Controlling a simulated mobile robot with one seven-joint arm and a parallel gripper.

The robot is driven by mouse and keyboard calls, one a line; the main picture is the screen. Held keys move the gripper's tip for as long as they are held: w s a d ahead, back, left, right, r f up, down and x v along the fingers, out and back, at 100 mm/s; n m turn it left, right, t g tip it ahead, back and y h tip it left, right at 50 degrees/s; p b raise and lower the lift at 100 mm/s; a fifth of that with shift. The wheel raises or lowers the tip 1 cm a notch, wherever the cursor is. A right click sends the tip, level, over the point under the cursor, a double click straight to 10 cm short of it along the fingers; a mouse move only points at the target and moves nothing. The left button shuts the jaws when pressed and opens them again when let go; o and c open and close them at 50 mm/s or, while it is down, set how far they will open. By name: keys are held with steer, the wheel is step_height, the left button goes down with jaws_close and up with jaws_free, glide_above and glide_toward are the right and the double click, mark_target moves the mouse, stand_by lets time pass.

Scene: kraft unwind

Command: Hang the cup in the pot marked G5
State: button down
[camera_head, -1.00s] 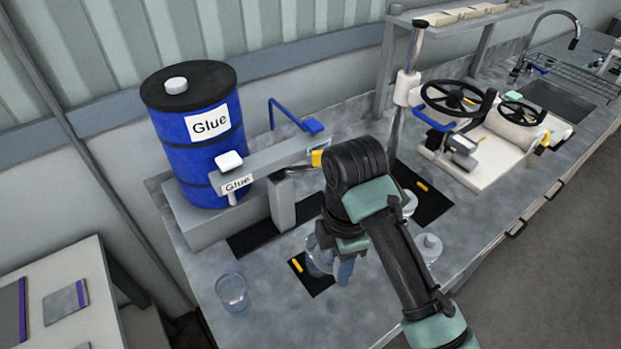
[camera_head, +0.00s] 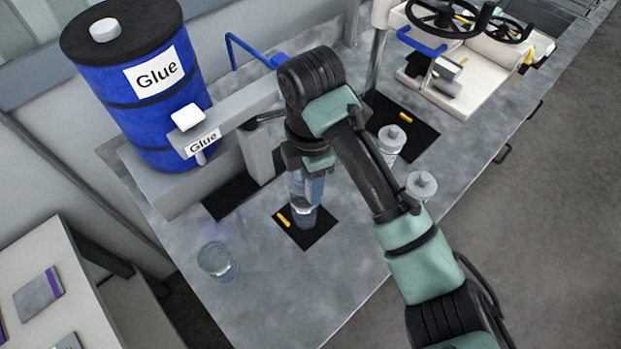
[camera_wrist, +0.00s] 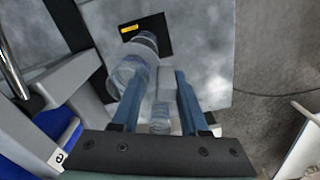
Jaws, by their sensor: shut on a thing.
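My gripper (camera_head: 312,200) is above the front black mat. In the wrist view, my gripper (camera_wrist: 158,104) has its two blue fingers shut on a pale grey, narrow piece (camera_wrist: 165,84); a clear rounded part (camera_wrist: 160,122) shows below it, and I take this to be the cup. A clear pot (camera_head: 303,214) stands on the front mat, partly hidden by my fingers. It also shows beyond the left finger in the wrist view (camera_wrist: 143,45). Whether the cup touches the pot cannot be told. No G5 mark is readable.
An empty clear glass (camera_head: 218,262) stands on the bench at left. Lidded clear jars stand at right, one on a black mat (camera_head: 390,142), one nearer the edge (camera_head: 421,188). The blue glue drum (camera_head: 145,110) and its grey arm (camera_head: 235,112) are close behind on the left.

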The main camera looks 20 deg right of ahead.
step_height(320, 180, down, 6)
steer(key=b, duration=0.3)
steer(key=shift+r, duration=0.15)
stand_by(0.5)
steer(key=shift+c, duration=1.7)
jaws_free()
step_height(320, 180, up, 13)
steer(key=shift+p, duration=1.1)
